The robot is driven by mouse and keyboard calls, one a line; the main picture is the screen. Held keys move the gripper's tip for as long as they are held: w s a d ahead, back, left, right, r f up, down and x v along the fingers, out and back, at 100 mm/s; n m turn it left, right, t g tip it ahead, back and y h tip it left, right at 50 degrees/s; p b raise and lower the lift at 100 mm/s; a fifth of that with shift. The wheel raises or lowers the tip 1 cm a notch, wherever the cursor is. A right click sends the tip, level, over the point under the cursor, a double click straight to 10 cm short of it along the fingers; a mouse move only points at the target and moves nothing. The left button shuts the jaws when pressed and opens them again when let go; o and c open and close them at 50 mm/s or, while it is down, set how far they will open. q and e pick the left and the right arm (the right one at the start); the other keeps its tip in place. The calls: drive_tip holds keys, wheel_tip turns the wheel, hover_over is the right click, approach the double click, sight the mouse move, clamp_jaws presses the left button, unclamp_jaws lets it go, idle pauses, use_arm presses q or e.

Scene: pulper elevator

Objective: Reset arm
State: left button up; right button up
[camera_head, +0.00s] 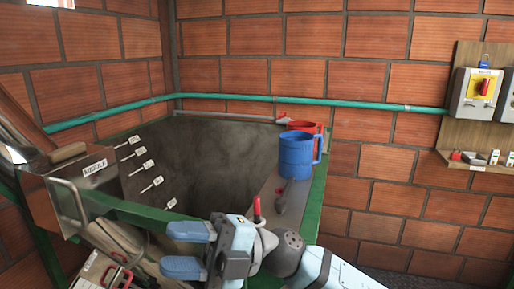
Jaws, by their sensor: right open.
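My right gripper (175,249) reaches in from the bottom right and points left, low in the middle of the view. Its two blue fingers are apart, with nothing held between them. It is in front of the green-framed grey hopper (210,155). A red-tipped lever (257,208) shows just behind the gripper's wrist, and I cannot tell whether they touch. My left gripper is not in view.
A blue mug (296,155) and a red mug (308,127) stand on the hopper's right ledge. A metal box labelled MIDDLE (95,168) is at left. A wooden switch panel (465,125) hangs on the brick wall at right.

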drive_tip(key=w+d+f+m+t+h, duration=0.4)
drive_tip(key=d+f+m+t, duration=0.3)
drive_tip(key=f+m+t, duration=0.55)
drive_tip(key=w+d+f+m+t+h, duration=0.45)
drive_tip(key=d+f+m+t, duration=0.4)
drive_tip(key=m+t, duration=0.65)
drive_tip(key=s+d+f+m+g+h, duration=0.3)
drive_tip(key=s+d+f, duration=0.25)
drive_tip(key=f, duration=0.35)
drive_tip(key=s+d+f+m+g+h, duration=0.35)
drive_tip(key=s+f, duration=0.25)
drive_tip(key=f, duration=0.3)
drive_tip(key=s+d+f+m+g+h, duration=0.2)
drive_tip(key=s+d+f+g, duration=0.1)
drive_tip(key=s+d+f, duration=0.4)
use_arm(q)
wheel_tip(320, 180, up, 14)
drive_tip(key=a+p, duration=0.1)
drive_tip(key=p, duration=1.5)
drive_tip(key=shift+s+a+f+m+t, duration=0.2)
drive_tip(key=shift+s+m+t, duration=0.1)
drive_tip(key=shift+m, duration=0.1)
use_arm(e)
wheel_tip(320, 180, up, 12)
drive_tip(key=a+n+t, duration=0.1)
drive_tip(key=shift+w+a+r, duration=0.15)
drive_tip(key=shift+w+a, duration=0.2)
drive_tip(key=shift+w, duration=0.1)
